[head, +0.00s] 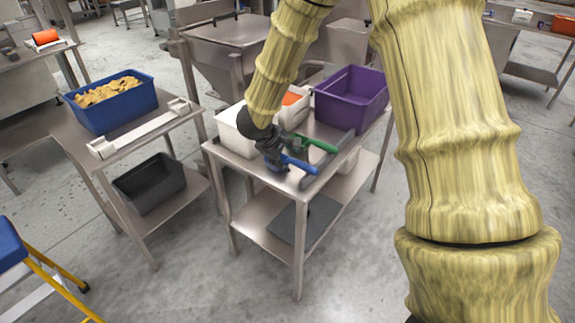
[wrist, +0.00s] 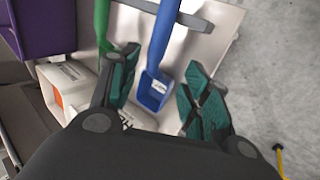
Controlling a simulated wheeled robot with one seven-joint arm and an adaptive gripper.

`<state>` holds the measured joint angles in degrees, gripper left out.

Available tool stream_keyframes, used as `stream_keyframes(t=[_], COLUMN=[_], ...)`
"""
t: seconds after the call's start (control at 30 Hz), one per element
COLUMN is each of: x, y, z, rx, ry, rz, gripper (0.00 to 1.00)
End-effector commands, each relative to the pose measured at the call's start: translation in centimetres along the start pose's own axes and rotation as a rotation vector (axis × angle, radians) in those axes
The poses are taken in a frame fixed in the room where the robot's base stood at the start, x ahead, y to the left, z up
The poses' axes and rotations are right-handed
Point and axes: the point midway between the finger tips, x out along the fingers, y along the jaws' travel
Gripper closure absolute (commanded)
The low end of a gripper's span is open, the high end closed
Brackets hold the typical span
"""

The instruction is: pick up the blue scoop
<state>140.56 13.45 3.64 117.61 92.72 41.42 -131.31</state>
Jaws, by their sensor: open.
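The blue scoop (head: 299,164) lies on the steel table (head: 277,182), its handle pointing towards the front right edge. In the wrist view the blue scoop (wrist: 156,88) shows its squared bowl between my two fingers, with the handle running up the picture. My gripper (head: 277,158) is open over the bowl end. In the wrist view my gripper (wrist: 157,92) has one dark green finger on each side of the bowl. I cannot tell whether either finger touches it. In the head view my gripper hides the bowl.
A green scoop (head: 316,143) lies close beside the blue one. A purple bin (head: 352,98) and white containers (head: 236,138) stand behind on the same table. A blue bin (head: 112,103) of yellowish pieces stands on the left table.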

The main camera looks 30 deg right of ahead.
Motion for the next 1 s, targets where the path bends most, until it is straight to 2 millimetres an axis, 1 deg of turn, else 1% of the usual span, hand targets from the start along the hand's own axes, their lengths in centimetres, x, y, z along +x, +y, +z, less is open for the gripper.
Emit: stream_keyframes(t=[0.03,0.1,0.37,0.57,0.7,0.8,0.97,1.0], x=[0.8,1.7,3.2,5.5,7.2,7.7,7.7,7.7], y=[-0.1,0.0,0.1,0.7,0.7,0.8,0.8,0.8], z=[0.0,0.0,0.2,1.0,1.0,1.0,1.0,1.0], rx=[0.0,-0.001,-0.001,-0.001,0.0,0.0,0.0,0.0], ry=[-0.001,-0.001,0.0,0.0,-0.001,0.001,0.001,0.001], rz=[0.0,0.0,0.0,0.0,0.0,0.0,0.0,0.0], gripper=[0.52,0.52,0.52,0.52,0.52,0.52,0.52,0.54])
